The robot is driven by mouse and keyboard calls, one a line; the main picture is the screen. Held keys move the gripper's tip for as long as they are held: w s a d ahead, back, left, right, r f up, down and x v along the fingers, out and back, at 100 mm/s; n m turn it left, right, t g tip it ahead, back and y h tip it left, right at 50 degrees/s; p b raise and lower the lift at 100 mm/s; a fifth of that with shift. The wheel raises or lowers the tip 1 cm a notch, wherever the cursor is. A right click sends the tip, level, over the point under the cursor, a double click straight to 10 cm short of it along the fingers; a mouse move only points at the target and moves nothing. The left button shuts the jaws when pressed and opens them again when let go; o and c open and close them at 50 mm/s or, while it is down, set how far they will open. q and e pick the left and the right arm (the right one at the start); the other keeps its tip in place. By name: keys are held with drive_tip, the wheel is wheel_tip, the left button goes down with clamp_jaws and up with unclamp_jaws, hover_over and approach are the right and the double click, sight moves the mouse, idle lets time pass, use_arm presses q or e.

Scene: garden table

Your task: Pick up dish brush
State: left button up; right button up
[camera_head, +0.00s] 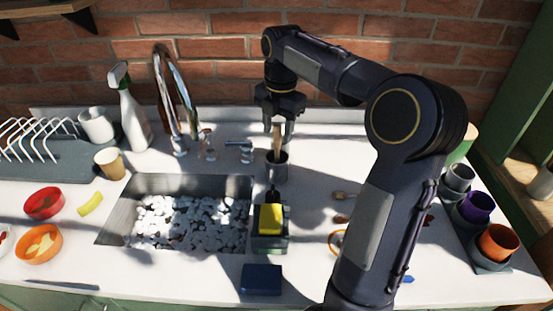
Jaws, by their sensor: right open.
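A wooden handle (277,143), which looks like that of the dish brush, stands upright in a small grey metal cup (276,170) behind the sink caddy. The brush's lower part is hidden in the cup. My right gripper (280,135) points down above the cup. Its fingers are open, on either side of the handle's upper part; I cannot tell whether they touch it. My left gripper is not in view.
A caddy with a yellow sponge (271,219) stands in front of the cup, beside the sink (118,214) of pale pebbles. A chrome faucet (165,100) and spray bottle (133,118) are at left. Coloured cups (497,241) stand at right. A dark blue block (262,279) lies in front.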

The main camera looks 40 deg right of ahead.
sight(277, 152)
drive_tip(key=shift+w+f, duration=0.1)
drive_tip(key=shift+f, duration=1.3)
drive_tip(key=shift+a, duration=0.1)
clamp_jaws()
